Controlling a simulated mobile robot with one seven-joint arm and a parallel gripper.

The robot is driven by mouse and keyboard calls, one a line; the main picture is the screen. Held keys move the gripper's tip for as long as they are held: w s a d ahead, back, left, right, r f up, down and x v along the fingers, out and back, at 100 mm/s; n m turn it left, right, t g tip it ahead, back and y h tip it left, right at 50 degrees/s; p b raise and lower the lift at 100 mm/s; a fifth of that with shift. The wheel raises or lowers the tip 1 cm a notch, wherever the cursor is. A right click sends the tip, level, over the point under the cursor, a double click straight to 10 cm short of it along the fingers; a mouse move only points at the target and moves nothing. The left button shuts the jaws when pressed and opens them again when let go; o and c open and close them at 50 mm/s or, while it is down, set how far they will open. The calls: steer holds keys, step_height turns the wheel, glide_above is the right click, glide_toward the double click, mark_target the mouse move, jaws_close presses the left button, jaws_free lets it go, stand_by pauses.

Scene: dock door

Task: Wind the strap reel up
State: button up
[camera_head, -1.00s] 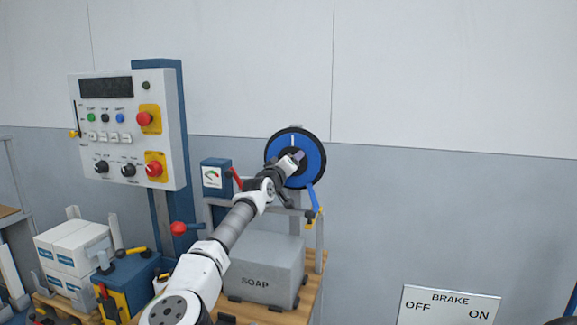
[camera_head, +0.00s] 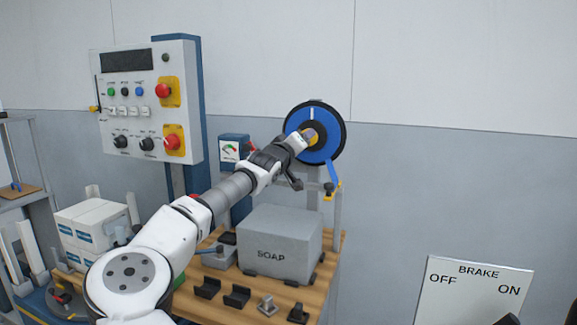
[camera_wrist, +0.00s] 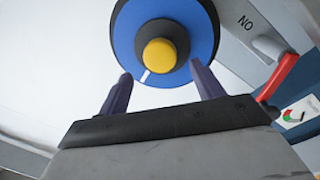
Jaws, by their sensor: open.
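The strap reel (camera_head: 331,120) is a blue disc with a black rim and a white mark, on a stand against the wall. In the wrist view the reel (camera_wrist: 193,20) has a black hub with a round yellow knob (camera_wrist: 160,54) at its middle. A blue strap (camera_head: 330,172) hangs below the reel. My gripper (camera_head: 304,136) is in front of the hub and hides part of it. In the wrist view my gripper (camera_wrist: 162,85) is open, its two purple fingers pointing at the reel's lower part, with nothing between the tips. I cannot tell how far they are from the knob.
A gauge box (camera_head: 231,150) and a red lever (camera_wrist: 279,76) are beside the reel. A control panel (camera_head: 150,100) stands left. A BRAKE sign (camera_head: 472,300) is lower right.

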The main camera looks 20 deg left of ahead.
steer(key=s+b, duration=0.5)
steer(key=s, duration=0.2)
steer(key=shift+s+a+f, duration=0.15)
steer(key=shift+s+a, duration=0.1)
steer(key=shift+a, duration=0.1)
